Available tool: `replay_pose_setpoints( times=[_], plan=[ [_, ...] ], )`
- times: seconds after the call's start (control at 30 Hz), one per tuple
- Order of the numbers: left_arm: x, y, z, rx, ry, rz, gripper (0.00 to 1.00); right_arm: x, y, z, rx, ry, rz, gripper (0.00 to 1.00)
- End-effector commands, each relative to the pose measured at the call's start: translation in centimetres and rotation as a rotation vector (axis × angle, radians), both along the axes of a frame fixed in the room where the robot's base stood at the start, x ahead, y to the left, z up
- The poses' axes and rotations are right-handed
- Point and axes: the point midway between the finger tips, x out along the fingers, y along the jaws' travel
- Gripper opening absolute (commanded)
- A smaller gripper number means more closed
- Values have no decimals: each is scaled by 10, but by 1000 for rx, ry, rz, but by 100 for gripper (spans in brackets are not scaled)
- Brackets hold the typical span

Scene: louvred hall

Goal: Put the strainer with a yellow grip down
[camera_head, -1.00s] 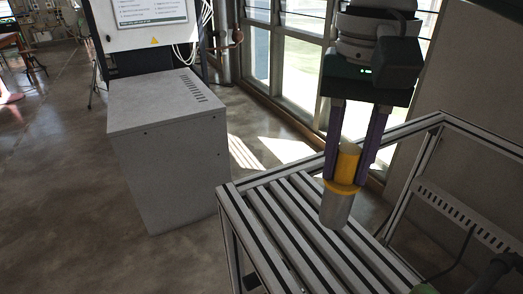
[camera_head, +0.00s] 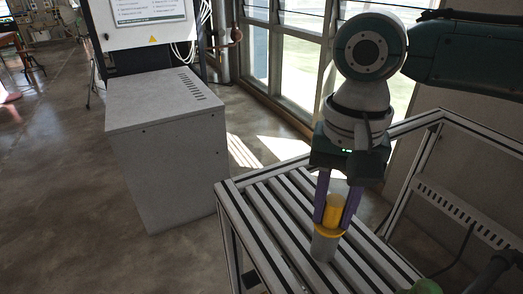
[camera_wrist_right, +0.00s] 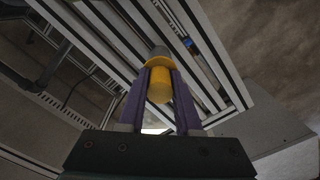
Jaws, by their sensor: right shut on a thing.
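The strainer with a yellow grip (camera_head: 333,211) is upright, its grey lower part (camera_head: 323,247) pointing down at the slatted bench top (camera_head: 270,216). I cannot tell for sure whether its lower end touches the slats. My right gripper (camera_head: 332,222) comes from above, its two purple fingers shut on the yellow grip. In the right wrist view the strainer's yellow grip (camera_wrist_right: 160,85) shows between the fingers (camera_wrist_right: 160,97), with the grey part beyond it. My left gripper is not in view.
The bench has a raised metal frame (camera_head: 412,124) at its back and right. A grey cabinet (camera_head: 165,150) stands to the left of the bench. The slats left of the strainer are clear. Windows (camera_head: 290,60) are behind.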

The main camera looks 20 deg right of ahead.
Motion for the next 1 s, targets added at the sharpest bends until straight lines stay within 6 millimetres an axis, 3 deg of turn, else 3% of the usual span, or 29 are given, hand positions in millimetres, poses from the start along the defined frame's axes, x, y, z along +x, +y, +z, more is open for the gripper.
replay_pose_setpoints(
  times=[0.03, 0.27, 0.57, 0.67, 1.0],
  plan=[
    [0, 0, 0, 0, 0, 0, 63, 0, 0, 0, 1, -1, 0, 36],
    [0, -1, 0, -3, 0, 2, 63, 0, 0, 0, 0, 0, 0, 62],
    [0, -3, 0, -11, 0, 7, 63, 0, 0, 3, -1, -1, 0, 63],
    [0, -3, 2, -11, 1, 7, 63, 1, 0, 14, 1, -2, 0, 63],
    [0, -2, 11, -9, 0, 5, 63, 1, 0, 89, 2, -4, 0, 63]
  ],
)
